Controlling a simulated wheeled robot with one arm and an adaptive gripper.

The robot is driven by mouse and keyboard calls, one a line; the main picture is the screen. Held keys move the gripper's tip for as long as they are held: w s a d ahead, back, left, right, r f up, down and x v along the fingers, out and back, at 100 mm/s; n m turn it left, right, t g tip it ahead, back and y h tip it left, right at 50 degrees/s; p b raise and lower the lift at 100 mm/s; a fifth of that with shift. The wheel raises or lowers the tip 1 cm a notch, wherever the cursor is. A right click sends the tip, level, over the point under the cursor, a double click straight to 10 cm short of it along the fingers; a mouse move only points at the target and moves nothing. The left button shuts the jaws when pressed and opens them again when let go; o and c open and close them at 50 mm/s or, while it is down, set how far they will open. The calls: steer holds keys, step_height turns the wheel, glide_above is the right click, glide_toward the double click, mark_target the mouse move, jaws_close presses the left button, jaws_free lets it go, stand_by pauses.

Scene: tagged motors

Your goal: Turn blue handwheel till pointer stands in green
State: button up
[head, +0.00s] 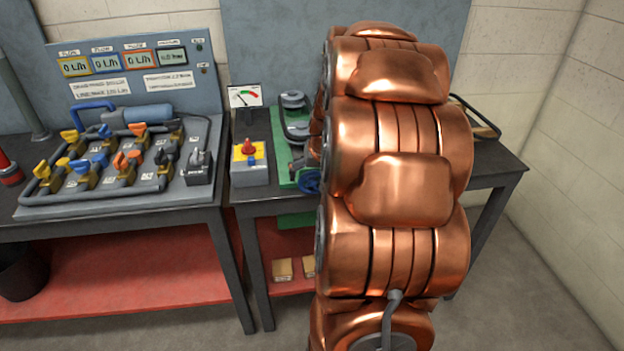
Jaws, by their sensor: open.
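The blue handwheel (309,181) shows in the head view at the front of a green-based rig on the right bench. My copper arm stands close in front and covers its right side. A white gauge (246,96) with green and red marks stands at the back left of the rig. Its pointer is too small to read surely. My gripper is not in view; my own arm hides the area where it could be.
A grey box with a yellow top and red knob (247,160) stands left of the handwheel. The left bench holds a panel (125,195) of coloured valves. The right bench top (485,165) shows beyond my arm. Small boxes (283,269) lie on the red lower shelf.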

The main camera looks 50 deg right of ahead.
steer(key=shift+x, duration=1.25)
steer(key=c, duration=1.1)
steer(key=shift+f+y, duration=0.1)
steer(key=shift+y, duration=0.2)
steer(key=shift+f+t+y+b, duration=0.1)
steer(key=shift+t+y+b, duration=0.65)
steer(key=shift+b, duration=0.45)
steer(key=shift+d+m+t+y+b, duration=0.1)
steer(key=shift+m+t+y+b, duration=0.5)
steer(key=shift+t+y+b, duration=0.8)
steer(key=shift+b, duration=0.35)
